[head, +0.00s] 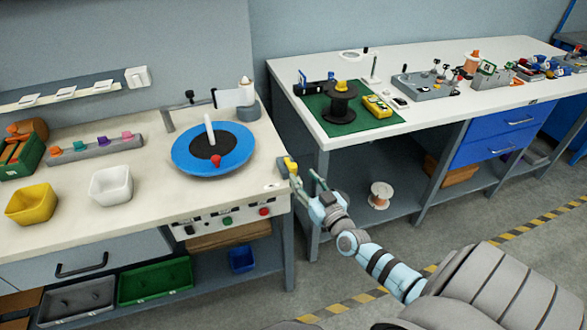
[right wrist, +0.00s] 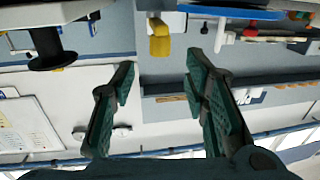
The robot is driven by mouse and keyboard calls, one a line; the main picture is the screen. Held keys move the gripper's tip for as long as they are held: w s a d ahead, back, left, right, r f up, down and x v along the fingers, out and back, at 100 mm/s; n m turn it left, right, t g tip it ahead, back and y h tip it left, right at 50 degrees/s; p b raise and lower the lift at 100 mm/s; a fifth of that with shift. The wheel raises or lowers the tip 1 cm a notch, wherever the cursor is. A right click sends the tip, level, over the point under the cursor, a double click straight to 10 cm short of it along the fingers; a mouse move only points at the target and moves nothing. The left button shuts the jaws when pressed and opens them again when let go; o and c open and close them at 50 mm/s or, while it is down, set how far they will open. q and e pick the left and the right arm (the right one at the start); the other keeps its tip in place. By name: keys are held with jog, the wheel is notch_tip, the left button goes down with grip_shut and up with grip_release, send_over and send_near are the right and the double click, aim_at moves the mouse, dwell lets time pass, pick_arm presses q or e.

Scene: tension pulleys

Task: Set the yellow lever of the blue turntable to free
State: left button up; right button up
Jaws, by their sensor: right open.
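The blue turntable (head: 213,149) is a round blue disc with a black centre, a white upright post and a red knob, on the left bench. The yellow lever (head: 289,164) sits at that bench's right edge, beside the turntable. In the right wrist view, which looks upside down, the yellow lever (right wrist: 160,38) shows beyond the fingers, between their lines. My right gripper (head: 305,177) is open and empty, just in front and right of the lever, apparently not touching it. Its two dark green fingers (right wrist: 160,72) are spread wide. My left gripper is not in view.
A control panel (head: 228,217) with buttons is under the bench's front edge. A second bench (head: 420,60) at right holds a black spool (head: 340,101) on a green mat (head: 365,124). A yellow bin (head: 32,204) and white bin (head: 111,185) stand at left. A gap separates the benches.

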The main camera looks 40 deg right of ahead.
aim_at(295, 170)
jog(key=w, duration=0.2)
jog(key=w+b, duration=0.1)
jog(key=w, duration=0.1)
jog(key=w+d+b, duration=0.1)
jog(key=w, duration=0.1)
jog(key=shift+f, duration=0.35)
jog(key=shift+w+d+r+b, duration=0.1)
jog(key=shift+w+r+b, duration=0.15)
jog(key=shift+w, duration=0.25)
jog(key=shift+c, duration=0.5)
grip_shut()
